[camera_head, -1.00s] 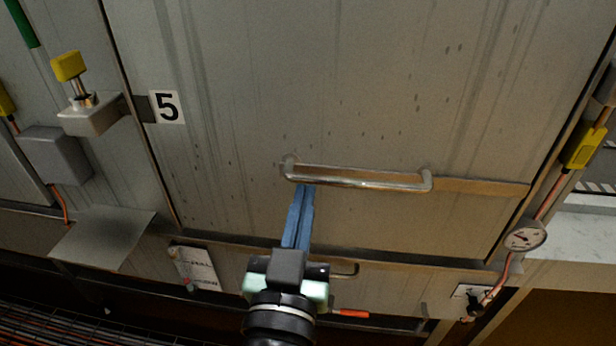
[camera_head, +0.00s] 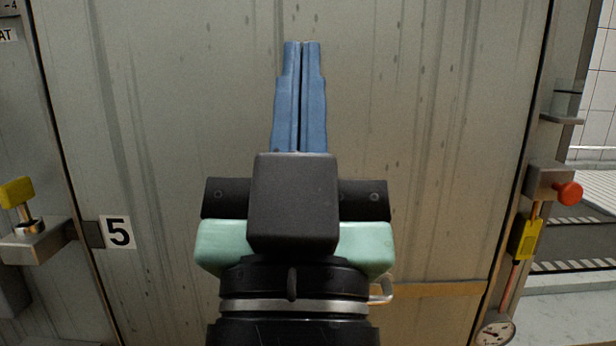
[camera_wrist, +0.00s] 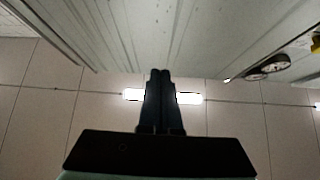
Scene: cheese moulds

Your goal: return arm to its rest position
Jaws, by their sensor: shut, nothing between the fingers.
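My gripper (camera_head: 302,45) is in the middle of the head view, in front of a grey metal door panel (camera_head: 440,130). Its two blue fingers point up and lie side by side, shut, with nothing between them. In the wrist view the dark fingers (camera_wrist: 161,75) are also together, below the panel's edge and against a ceiling with a bright lamp (camera_wrist: 190,98). The door's metal handle (camera_head: 384,290) is mostly hidden behind my wrist, with only its right end showing.
A red knob (camera_head: 568,193), a yellow tag (camera_head: 526,238) and a gauge (camera_head: 494,332) line the right edge. Above the fingers only bare panel shows.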

